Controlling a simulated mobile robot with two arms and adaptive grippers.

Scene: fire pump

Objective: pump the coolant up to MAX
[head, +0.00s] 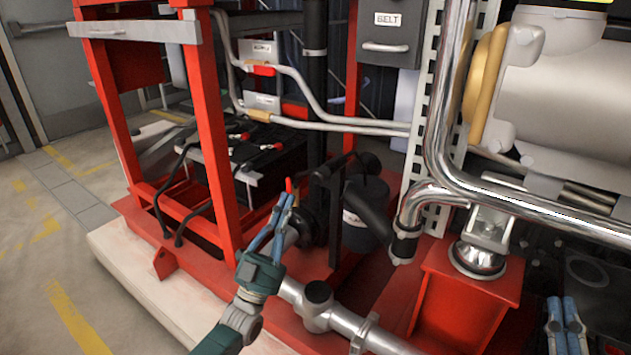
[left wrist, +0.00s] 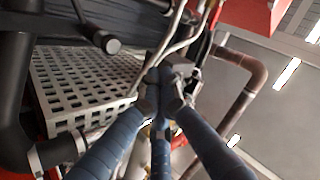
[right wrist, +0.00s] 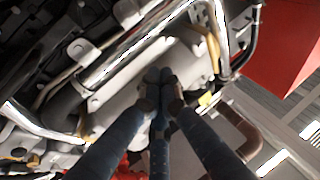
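A dark canister (head: 362,232) with a pale label stands on the red base near the middle of the head view. A black lever-like part (head: 342,165) lies above it. I cannot tell whether these are the coolant tank and its pump handle. No MAX mark is readable. My left gripper (head: 287,203) is in front of the canister, to its left. A small red tip (head: 289,185) shows just above its fingertips; contact is unclear. Its fingertips look together in the left wrist view (left wrist: 158,78). My right gripper (head: 564,305) is at the lower right, fingertips together in the right wrist view (right wrist: 159,80), nothing visible in them.
A red frame (head: 215,150) with batteries (head: 265,160) stands left of my left gripper. A silver pipe (head: 345,322) runs low in front. Large chrome pipes (head: 432,150) and a red pedestal (head: 462,300) lie between the grippers. Floor (head: 40,270) is clear at left.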

